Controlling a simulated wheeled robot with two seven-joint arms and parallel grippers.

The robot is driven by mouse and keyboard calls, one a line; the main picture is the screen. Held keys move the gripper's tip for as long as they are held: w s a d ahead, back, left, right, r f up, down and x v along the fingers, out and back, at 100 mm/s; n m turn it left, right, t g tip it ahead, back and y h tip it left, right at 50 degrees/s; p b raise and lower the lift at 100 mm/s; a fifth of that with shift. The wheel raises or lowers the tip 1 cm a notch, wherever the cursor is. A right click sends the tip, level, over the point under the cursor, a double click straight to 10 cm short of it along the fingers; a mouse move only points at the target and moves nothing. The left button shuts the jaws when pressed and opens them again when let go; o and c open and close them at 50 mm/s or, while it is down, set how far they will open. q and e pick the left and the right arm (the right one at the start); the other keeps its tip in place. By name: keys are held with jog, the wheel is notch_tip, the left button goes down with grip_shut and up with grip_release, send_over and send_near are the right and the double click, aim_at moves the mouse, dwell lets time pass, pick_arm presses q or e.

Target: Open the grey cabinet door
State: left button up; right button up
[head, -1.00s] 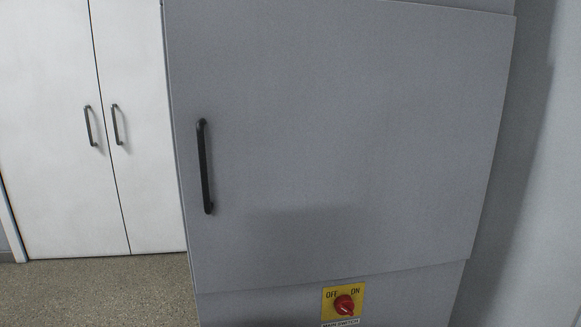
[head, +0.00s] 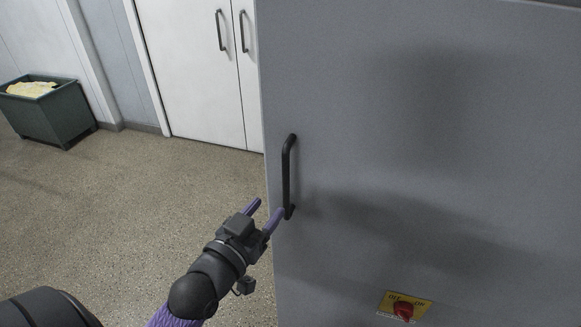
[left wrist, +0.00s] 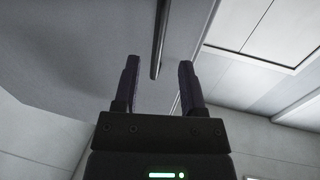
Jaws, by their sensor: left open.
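The grey cabinet door (head: 400,130) fills the right of the head view and looks shut. Its black vertical bar handle (head: 287,175) is near the door's left edge. The handle also shows in the left wrist view (left wrist: 159,40), ahead of the fingers and between their lines. My left gripper (head: 264,212) is open, its purple fingertips close to the handle's lower end. In the left wrist view the two fingers (left wrist: 158,82) stand apart with nothing held between them. I cannot tell whether a finger touches the handle. My right gripper is not in view.
A red switch on a yellow plate (head: 404,308) sits low on the cabinet. White double doors (head: 190,70) stand behind to the left. A dark green bin (head: 48,115) with yellow contents is at the far left. The speckled floor (head: 130,205) left of the cabinet is clear.

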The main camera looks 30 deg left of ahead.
aim_at(284, 189)
pick_arm(q)
jog(key=w, duration=0.7)
jog(key=shift+w+a+f, duration=0.1)
jog(key=shift+w+a, duration=0.05)
jog(key=shift+w, duration=0.15)
grip_shut()
dwell(0.9)
